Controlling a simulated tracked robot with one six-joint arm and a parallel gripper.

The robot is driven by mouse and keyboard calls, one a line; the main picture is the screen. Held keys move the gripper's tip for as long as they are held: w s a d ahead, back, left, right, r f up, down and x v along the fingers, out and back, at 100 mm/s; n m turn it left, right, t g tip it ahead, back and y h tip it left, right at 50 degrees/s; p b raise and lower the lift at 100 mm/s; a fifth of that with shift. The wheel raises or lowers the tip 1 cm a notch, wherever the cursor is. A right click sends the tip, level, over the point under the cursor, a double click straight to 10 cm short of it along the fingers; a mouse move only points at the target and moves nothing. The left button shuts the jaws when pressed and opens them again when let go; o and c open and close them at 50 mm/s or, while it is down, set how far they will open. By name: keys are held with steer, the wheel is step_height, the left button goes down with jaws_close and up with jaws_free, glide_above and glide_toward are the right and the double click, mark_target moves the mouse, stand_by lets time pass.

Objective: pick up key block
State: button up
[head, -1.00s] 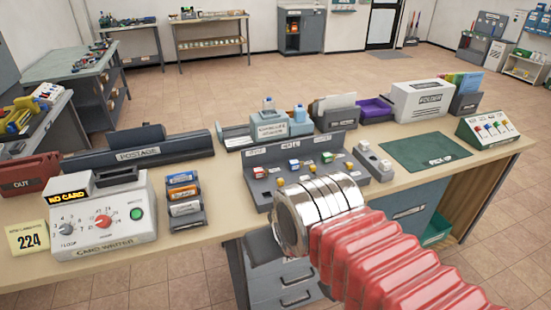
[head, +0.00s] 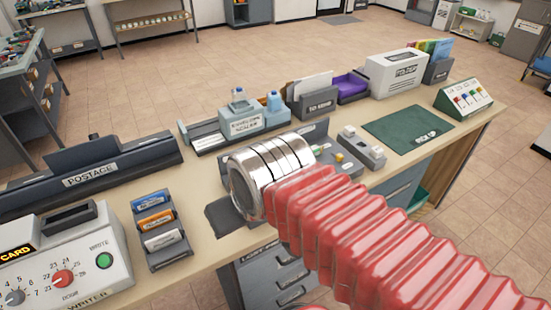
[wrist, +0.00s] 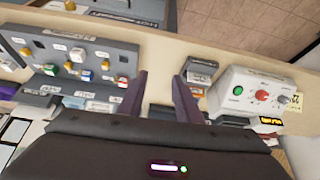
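Several small key blocks stand on a grey stepped rack (wrist: 85,45) at the left of the wrist view. I cannot tell which one the task means. My gripper (wrist: 160,76) is open, with its two dark fingers apart and bare counter between them. It is to the right of the rack in this view.
The card writer (head: 65,260) and a holder of coloured cartridges (head: 160,230) stand left on the counter. The postage unit (head: 95,175) and envelope sealer (head: 245,122) are behind.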

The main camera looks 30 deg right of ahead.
steer(key=shift+w, duration=0.45)
steer(key=shift+o, duration=0.5)
steer(key=shift+o, duration=1.4)
steer(key=shift+w+d+r, duration=0.15)
steer(key=shift+w+d, duration=0.05)
steer(key=shift+w, duration=0.05)
steer(key=shift+o, duration=0.2)
steer(key=w+d+r+g, duration=0.1)
steer(key=w+d+r, duration=0.1)
steer(key=w+d, duration=0.3)
steer(key=shift+w+d+r+h, duration=0.2)
steer(key=shift+w+r+h, duration=0.1)
steer(key=shift+w, duration=0.65)
steer(key=w+d+f+g, duration=0.1)
steer(key=w+d+f, duration=0.1)
steer(key=w+d, duration=0.4)
steer(key=w+d+f+g, duration=0.2)
steer(key=w+d, duration=0.5)
steer(key=d, duration=0.6)
steer(key=shift+d+f+m, duration=0.3)
steer(key=shift+d+f, duration=0.05)
steer(key=shift+f, duration=0.1)
steer(key=f, duration=0.5)
steer(key=w+f, duration=0.1)
steer(key=f, duration=0.2)
steer(key=shift+f, duration=0.2)
